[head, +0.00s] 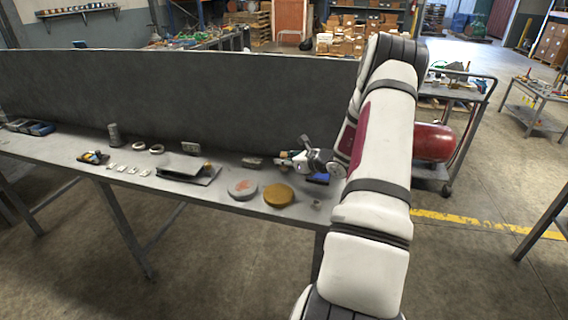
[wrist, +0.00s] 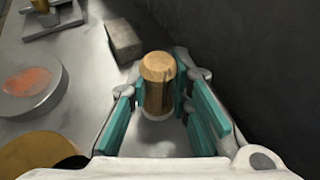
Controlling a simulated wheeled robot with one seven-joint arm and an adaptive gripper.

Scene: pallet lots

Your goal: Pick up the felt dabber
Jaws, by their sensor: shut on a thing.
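The felt dabber (wrist: 158,80) appears as a short tan, wood-like cylinder with a rounded top and a pale lower end. My gripper (wrist: 160,95) has its teal-lined fingers on either side of it, shut on it. In the head view my gripper (head: 290,157) is low over the right part of the grey bench, close to the back panel, and the dabber is too small there to make out clearly. Whether the dabber's lower end touches the bench I cannot tell.
A grey block (wrist: 124,41) lies just beyond the dabber. A round grey tin with a reddish patch (head: 242,189) and an ochre disc (head: 278,195) sit nearby on the bench (head: 228,203). The tall dark panel (head: 190,95) bounds the bench's back.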

